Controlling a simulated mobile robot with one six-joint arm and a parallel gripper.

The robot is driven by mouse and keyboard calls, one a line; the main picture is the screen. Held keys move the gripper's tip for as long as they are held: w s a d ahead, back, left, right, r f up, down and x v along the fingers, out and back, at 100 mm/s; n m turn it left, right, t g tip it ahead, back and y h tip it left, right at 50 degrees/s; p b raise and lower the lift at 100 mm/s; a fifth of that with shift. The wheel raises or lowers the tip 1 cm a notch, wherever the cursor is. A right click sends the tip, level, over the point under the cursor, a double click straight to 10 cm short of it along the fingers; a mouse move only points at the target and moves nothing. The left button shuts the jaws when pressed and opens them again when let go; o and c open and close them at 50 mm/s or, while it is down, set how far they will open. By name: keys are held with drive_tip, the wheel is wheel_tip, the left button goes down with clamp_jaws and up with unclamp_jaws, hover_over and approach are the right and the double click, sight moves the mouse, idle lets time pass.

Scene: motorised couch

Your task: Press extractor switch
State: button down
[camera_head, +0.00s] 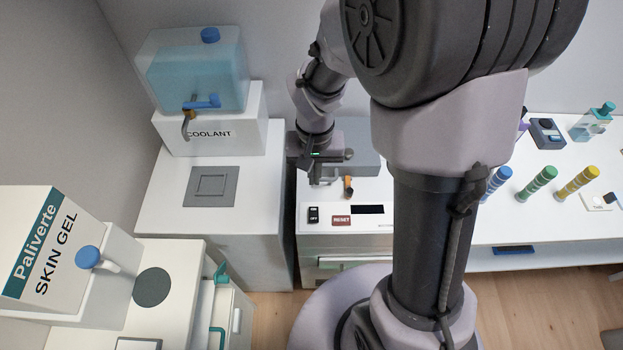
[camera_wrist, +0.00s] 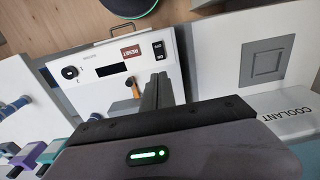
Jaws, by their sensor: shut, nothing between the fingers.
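A white control unit (camera_head: 312,245) stands in the middle of the head view. Its panel carries a black rocker switch marked OFF (camera_head: 313,215), which also shows in the wrist view (camera_wrist: 158,50). I cannot read a label that ties it to the extractor. Beside it are a red RESET button (camera_head: 341,220) and a dark display (camera_head: 367,209). A small orange-tipped lever (camera_head: 348,187) stands behind them. My gripper (camera_head: 321,182) is shut and empty, above the unit and behind the switch. In the wrist view its fingers (camera_wrist: 158,80) point toward the panel, apart from the switch.
A coolant tank (camera_head: 197,75) on a white stand is at the left, behind a grey square plate (camera_head: 211,186). A skin gel dispenser (camera_head: 50,245) is at the front left. Coloured cylinders (camera_head: 535,182) stand on the right table. The panel front is clear.

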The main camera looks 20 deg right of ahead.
sight(314, 210)
wheel_tip(314, 210, down, 14)
drive_tip(key=b, duration=0.6)
drive_tip(key=shift+b, duration=0.3)
